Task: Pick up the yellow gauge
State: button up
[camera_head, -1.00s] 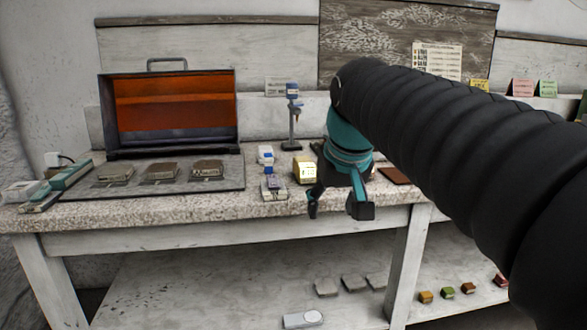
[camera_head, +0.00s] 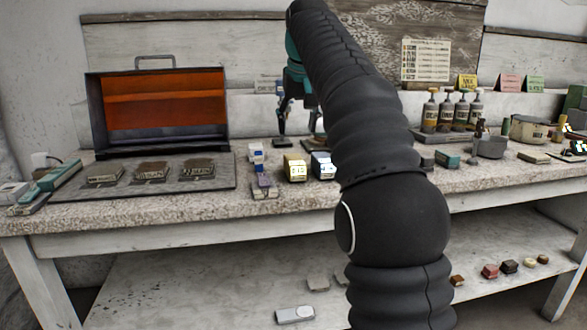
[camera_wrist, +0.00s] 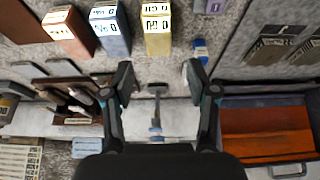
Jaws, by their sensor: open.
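The yellow gauge (camera_head: 295,168) is a small block with a pale numbered face. It stands on the bench just left of my arm in the head view. In the wrist view the yellow gauge (camera_wrist: 157,30) is at the top, ahead of and apart from the fingertips. My gripper (camera_head: 299,137) is over the back of the bench, behind the gauge, fingers pointing down. In the wrist view my gripper (camera_wrist: 157,75) has its fingers wide apart with nothing held between them. A blue gauge (camera_wrist: 110,32) stands close beside the yellow one, and a red-brown gauge (camera_wrist: 70,33) is beyond it.
A blue-and-white item (camera_head: 257,156) and a small grey-purple block (camera_head: 264,187) are left of the gauge. An open orange-lined case (camera_head: 164,105) stands at the left. Bottles (camera_head: 447,110) stand at the right. A slim stand (camera_wrist: 156,100) shows between the fingers.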

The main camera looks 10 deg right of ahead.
aim_at(295, 159)
jog(key=b+x, duration=0.1)
jog(key=x, duration=0.5)
jog(key=shift+w+f+b, duration=0.15)
jog(key=shift+f+b, duration=0.15)
jog(key=shift+b, duration=0.05)
jog(key=shift+d+b+x, duration=0.2)
jog(key=shift+b+x, duration=0.4)
jog(key=shift+x, duration=2.2)
jog(key=shift+w+r, duration=0.1)
jog(key=shift+w, duration=0.1)
jog(key=shift+c, duration=0.2)
jog(key=c, duration=1)
jog(key=shift+r, duration=0.1)
notch_tip(295, 159, up, 8)
jog(key=p, duration=0.3)
jog(key=shift+f, duration=0.2)
jog(key=shift+r, duration=1.15)
